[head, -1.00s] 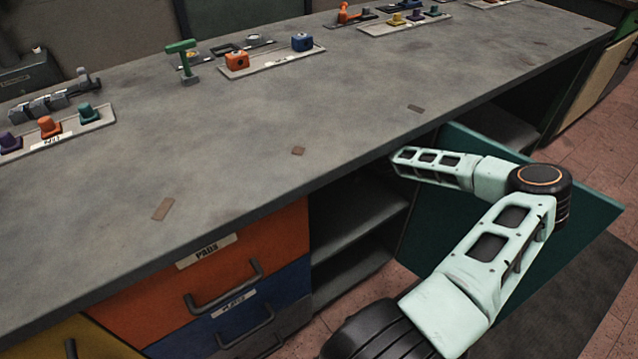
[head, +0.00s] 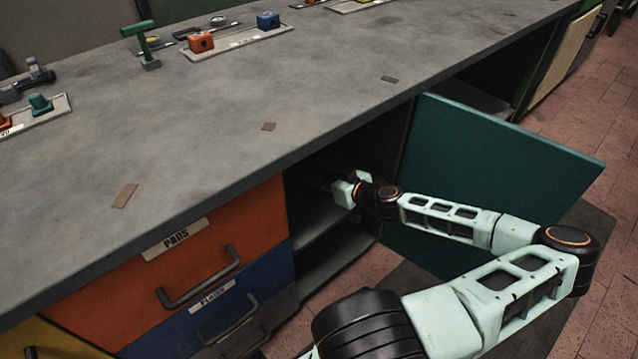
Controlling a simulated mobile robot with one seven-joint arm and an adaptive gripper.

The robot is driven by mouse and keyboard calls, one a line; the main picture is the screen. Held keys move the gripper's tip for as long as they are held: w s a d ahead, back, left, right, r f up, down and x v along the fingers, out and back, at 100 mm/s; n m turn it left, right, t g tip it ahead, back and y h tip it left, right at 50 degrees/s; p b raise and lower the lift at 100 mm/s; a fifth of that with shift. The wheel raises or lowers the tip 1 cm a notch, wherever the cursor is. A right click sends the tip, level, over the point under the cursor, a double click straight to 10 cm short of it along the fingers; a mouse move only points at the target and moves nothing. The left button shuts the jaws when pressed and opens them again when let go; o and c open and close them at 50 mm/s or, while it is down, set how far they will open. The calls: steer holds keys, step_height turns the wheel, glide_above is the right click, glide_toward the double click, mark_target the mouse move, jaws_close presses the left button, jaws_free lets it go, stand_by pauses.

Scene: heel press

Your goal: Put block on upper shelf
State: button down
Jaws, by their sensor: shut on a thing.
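The open cabinet under the bench has an upper shelf (head: 312,218) and a lower surface (head: 335,262) beneath it. My gripper (head: 324,180) is inside the cabinet opening, above the upper shelf and under the bench top. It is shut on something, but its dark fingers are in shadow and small. The block cannot be made out apart from the fingers. Whether it touches the shelf cannot be told.
The teal cabinet door (head: 490,180) stands open to the right, behind my forearm. The bench top (head: 230,130) overhangs the opening. An orange drawer (head: 180,250) and a blue drawer (head: 215,305) are shut at the left. Fixtures line the bench's back.

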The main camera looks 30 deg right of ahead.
step_height(320, 180, down, 2)
steer(key=shift+f+b, duration=0.15)
steer(key=shift+b, duration=0.15)
steer(key=c, duration=1.5)
jaws_free()
steer(key=p+v, duration=0.3)
steer(key=v, duration=0.9)
steer(key=shift+a, duration=0.1)
